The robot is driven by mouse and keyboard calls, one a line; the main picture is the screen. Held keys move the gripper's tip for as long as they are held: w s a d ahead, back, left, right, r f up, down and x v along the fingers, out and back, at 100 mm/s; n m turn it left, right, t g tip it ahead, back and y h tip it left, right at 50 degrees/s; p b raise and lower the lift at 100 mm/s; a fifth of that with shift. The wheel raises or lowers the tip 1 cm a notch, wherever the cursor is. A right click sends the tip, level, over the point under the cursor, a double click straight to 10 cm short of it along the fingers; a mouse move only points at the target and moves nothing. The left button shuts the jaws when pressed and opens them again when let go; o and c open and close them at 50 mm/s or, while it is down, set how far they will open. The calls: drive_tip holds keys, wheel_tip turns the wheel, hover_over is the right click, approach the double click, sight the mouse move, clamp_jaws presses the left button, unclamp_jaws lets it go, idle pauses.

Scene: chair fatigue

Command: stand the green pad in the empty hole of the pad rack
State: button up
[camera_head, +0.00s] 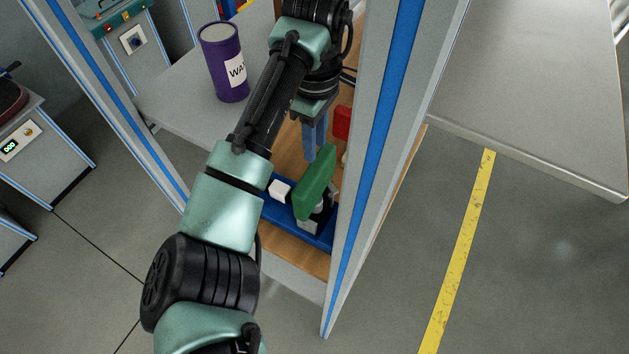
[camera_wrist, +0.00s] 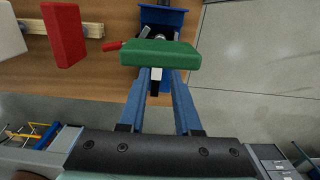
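The green pad (camera_head: 315,182) stands tilted over a grey and black fixture on a blue base (camera_head: 322,238). In the wrist view the green pad (camera_wrist: 160,54) lies crosswise at the fingertips. My gripper (camera_head: 311,156) is above it with its blue fingers pointing down. In the wrist view my gripper (camera_wrist: 163,74) has a clear gap between its fingers, and the pad is wider than that gap. I cannot tell whether the tips touch the pad.
A white block (camera_head: 279,190) sits on the blue base. A purple tin (camera_head: 224,62) stands on the grey surface at the left. A grey upright with a blue stripe (camera_head: 386,100) rises close to the right of my gripper. A red handle (camera_wrist: 112,46) is left of the pad.

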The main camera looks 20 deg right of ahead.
wheel_tip(320, 180, up, 12)
drive_tip(key=shift+r+p, duration=0.2)
drive_tip(key=shift+p, duration=0.25)
